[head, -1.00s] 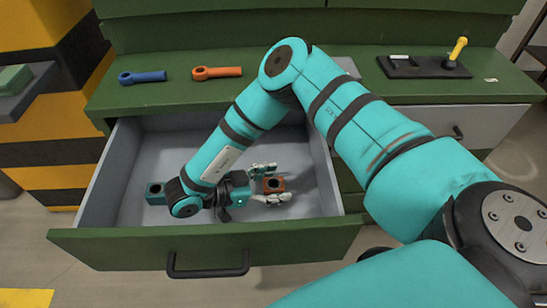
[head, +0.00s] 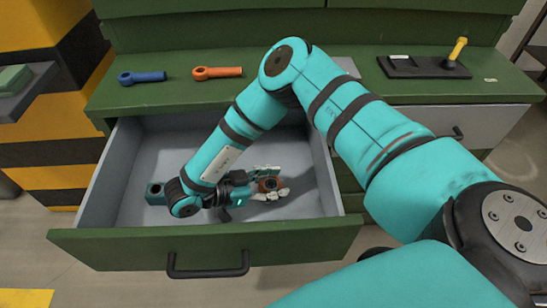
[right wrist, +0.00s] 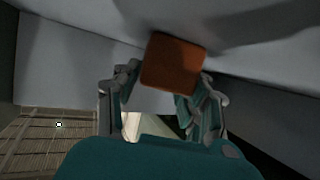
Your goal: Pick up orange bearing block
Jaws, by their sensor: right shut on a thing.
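The orange bearing block (head: 269,184) is in the open drawer, toward its right side, between the fingers of my right gripper (head: 268,184). In the right wrist view the block (right wrist: 173,64) shows as a plain orange-brown square between the fingertips (right wrist: 168,88). My right gripper is shut on it. Whether the block touches the drawer floor I cannot tell. My left gripper is not in view.
The drawer's green front (head: 210,245) and grey walls surround my gripper. A blue rod part (head: 142,77), an orange rod part (head: 217,72) and a black base with a yellow-topped lever (head: 430,66) are on the counter.

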